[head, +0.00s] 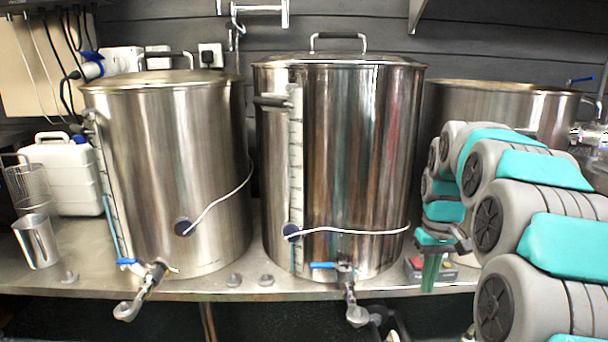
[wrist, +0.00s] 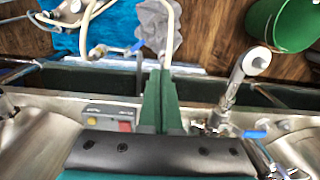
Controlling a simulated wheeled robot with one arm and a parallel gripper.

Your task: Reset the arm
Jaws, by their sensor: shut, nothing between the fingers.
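My arm is folded at the right of the head view, in grey and teal segments. My gripper (head: 430,273) points down beside the lower right of the middle steel kettle (head: 340,160), over the counter's front part. In the wrist view my gripper's green fingers (wrist: 160,85) are pressed together with nothing between them. They appear between a small control box (wrist: 108,117) with a red button and a tap (wrist: 225,115) with a blue handle. Whether the fingers touch the counter cannot be told.
A second kettle (head: 170,170) stands at left, and a third (head: 500,105) is partly behind my arm. Taps jut past the steel counter's front edge (head: 230,292). A metal jug (head: 37,240) stands far left. Below lie a green bucket (wrist: 285,22), hoses and a blue cloth (wrist: 75,35).

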